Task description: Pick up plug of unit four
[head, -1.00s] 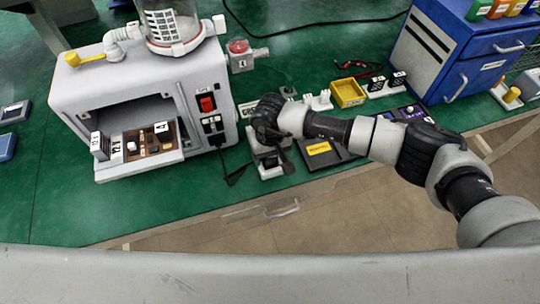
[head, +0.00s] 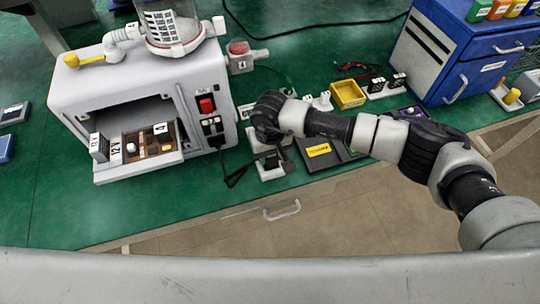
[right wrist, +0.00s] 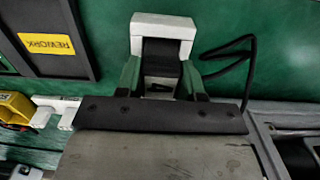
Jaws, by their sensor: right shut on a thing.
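My right gripper (head: 268,122) reaches in from the right, over a small white stand (head: 270,174) near the table's front edge. In the right wrist view its two green-faced fingers (right wrist: 160,82) are shut on a black plug (right wrist: 160,52). The plug sits within the white U-shaped frame of the stand (right wrist: 163,20), and I cannot tell whether it is clear of it. A black cable (right wrist: 248,65) loops to the right there, and in the head view it (head: 236,176) runs towards the white machine. No number shows on the plug. My left gripper is out of view.
The white machine (head: 85,100), with a red switch (head: 206,105) and a pulled-out tray (head: 135,168), stands left of the gripper. A dark tray with a yellow REWORK label (head: 318,150) lies just right. A yellow bin (head: 347,94) and blue cabinet (head: 455,45) stand beyond.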

